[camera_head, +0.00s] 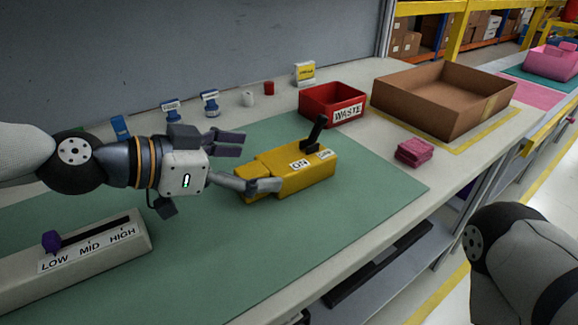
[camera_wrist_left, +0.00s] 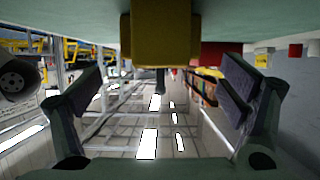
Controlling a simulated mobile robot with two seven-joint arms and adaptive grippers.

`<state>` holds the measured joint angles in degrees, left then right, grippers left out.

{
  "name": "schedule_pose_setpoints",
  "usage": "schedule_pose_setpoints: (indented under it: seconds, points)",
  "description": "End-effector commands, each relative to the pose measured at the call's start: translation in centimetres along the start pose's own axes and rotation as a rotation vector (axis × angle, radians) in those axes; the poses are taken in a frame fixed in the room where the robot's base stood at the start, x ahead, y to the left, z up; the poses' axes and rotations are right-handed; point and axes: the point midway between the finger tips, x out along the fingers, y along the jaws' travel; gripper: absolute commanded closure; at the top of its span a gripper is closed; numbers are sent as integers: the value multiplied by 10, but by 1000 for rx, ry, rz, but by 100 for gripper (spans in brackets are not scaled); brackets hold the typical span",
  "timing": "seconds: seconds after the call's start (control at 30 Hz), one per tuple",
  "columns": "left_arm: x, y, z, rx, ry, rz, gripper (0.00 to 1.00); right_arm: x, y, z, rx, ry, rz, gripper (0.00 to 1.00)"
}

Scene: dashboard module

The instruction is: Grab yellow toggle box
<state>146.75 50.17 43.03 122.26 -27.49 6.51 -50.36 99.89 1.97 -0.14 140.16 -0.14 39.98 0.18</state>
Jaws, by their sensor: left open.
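The yellow toggle box (camera_head: 305,172) sits on the green mat (camera_head: 345,218), with a black lever sticking up at its far right end and white labels, one reading ON. My left gripper (camera_head: 238,162) is open at the box's left end. One finger is in front of the box's near left side and overlaps it in the head view; the other is behind and above it. In the left wrist view, the yellow box (camera_wrist_left: 160,40) shows at the top middle, between the two spread fingers (camera_wrist_left: 165,95). I cannot tell whether a finger touches it. My right gripper is not in view.
A grey slider box (camera_head: 75,262) marked LOW, MID, HIGH lies at the front left. A red WASTE bin (camera_head: 333,104), a cardboard box (camera_head: 440,98) and a pink block (camera_head: 414,152) stand to the right. The mat's near right part is clear.

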Motion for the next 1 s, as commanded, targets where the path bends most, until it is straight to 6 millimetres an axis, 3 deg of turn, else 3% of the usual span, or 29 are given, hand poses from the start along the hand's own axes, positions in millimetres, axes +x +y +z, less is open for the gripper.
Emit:
schedule_pose_setpoints:
  seconds: [0.3, 0.57, 0.83, 1.0]
  points:
    - [55, 1, 0, 1, 0, 1, 10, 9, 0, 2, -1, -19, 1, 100]
    - [59, 0, -2, 2, 3, 0, 10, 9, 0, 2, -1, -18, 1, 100]
    - [59, 0, -2, 2, 2, 0, 68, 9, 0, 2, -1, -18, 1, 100]
    - [59, 0, -3, 2, 3, 0, 68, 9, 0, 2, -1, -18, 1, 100]
